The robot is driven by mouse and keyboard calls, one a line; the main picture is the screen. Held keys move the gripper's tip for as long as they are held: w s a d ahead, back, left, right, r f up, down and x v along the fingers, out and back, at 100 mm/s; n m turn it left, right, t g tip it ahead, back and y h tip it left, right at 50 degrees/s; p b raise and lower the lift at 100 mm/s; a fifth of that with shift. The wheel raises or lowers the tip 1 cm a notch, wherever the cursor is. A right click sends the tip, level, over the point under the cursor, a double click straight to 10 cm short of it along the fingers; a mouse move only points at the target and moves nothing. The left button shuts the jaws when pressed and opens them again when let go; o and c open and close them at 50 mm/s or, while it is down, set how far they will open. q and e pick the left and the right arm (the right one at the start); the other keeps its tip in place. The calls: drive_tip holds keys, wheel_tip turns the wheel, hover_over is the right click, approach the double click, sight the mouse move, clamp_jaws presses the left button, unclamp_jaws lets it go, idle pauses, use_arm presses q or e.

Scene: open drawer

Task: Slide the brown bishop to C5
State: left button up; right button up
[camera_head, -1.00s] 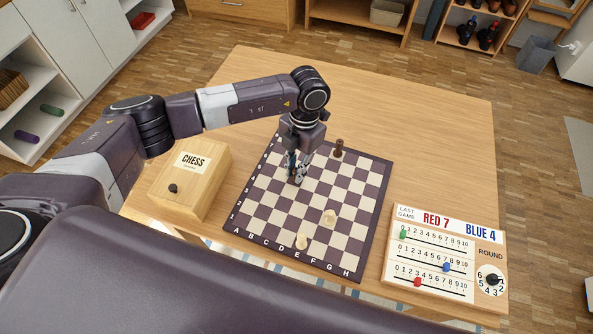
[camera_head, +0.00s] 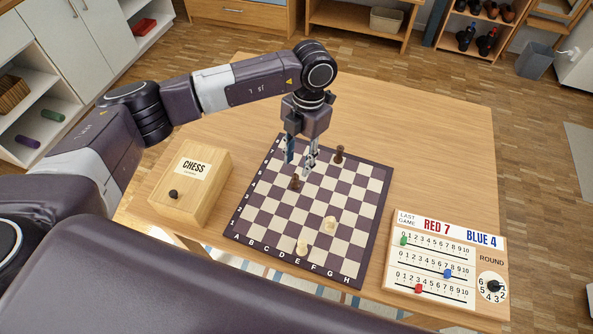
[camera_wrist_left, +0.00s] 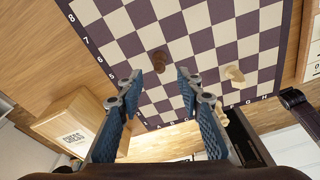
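The brown bishop (camera_head: 295,184) stands upright on the chessboard (camera_head: 376,200), left of the middle, around C5; I cannot read the exact square. It also shows in the left wrist view (camera_wrist_left: 160,61), seen from above between and just beyond my fingertips. My left gripper (camera_head: 300,166) is open and empty above the board, apart from the bishop; its fingers also show spread in the left wrist view (camera_wrist_left: 159,76). My right gripper is not in view.
A second, taller brown piece (camera_head: 339,154) stands toward the far edge. Two cream pieces (camera_head: 330,223) (camera_head: 302,247) stand nearer the front. A wooden chess box (camera_head: 205,190) is left of the board, and a score board (camera_head: 440,255) is right. The table's far right is clear.

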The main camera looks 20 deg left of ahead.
use_arm(q)
drive_tip(key=r, duration=0.5)
drive_tip(key=shift+w+d+r, duration=0.1)
drive_tip(key=shift+w+d, duration=0.05)
drive_tip(key=shift+w, duration=0.2)
